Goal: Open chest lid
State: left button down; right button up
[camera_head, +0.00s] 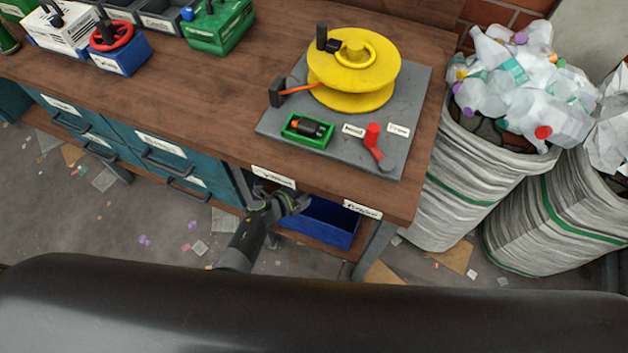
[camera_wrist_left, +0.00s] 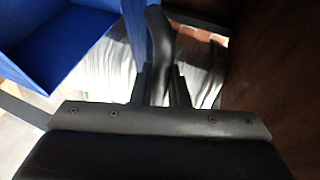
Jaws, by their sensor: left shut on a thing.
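No chest with a lid can be made out in either view. My left gripper (camera_head: 290,200) is below the front edge of the workbench, beside an open blue bin (camera_head: 325,226) on the lower shelf. In the left wrist view, my left gripper (camera_wrist_left: 160,85) is shut on a dark curved bar (camera_wrist_left: 160,40) that rises between its fingers. What the bar belongs to is hidden. The blue bin (camera_wrist_left: 75,45) shows at the upper left of that view. My right gripper is not in view.
The wooden workbench (camera_head: 190,90) carries a grey plate (camera_head: 280,125) with a yellow reel (camera_head: 355,70) and a red lever (camera_head: 372,140). Teal drawers (camera_head: 160,150) are under the bench at left. Woven sacks (camera_head: 450,190) of bottles stand at right. Litter lies on the floor.

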pick_arm(q)
jog(key=shift+w+r, duration=0.1)
jog(key=c, duration=1.5)
grip_release()
jog(key=shift+c, duration=0.2)
jog(key=shift+o, duration=0.7)
jog(key=shift+s+a, duration=0.2)
jog(key=shift+s, duration=0.1)
jog(key=p+v, duration=0.3)
jog(key=v, duration=1.4)
jog(key=shift+p, duration=0.4)
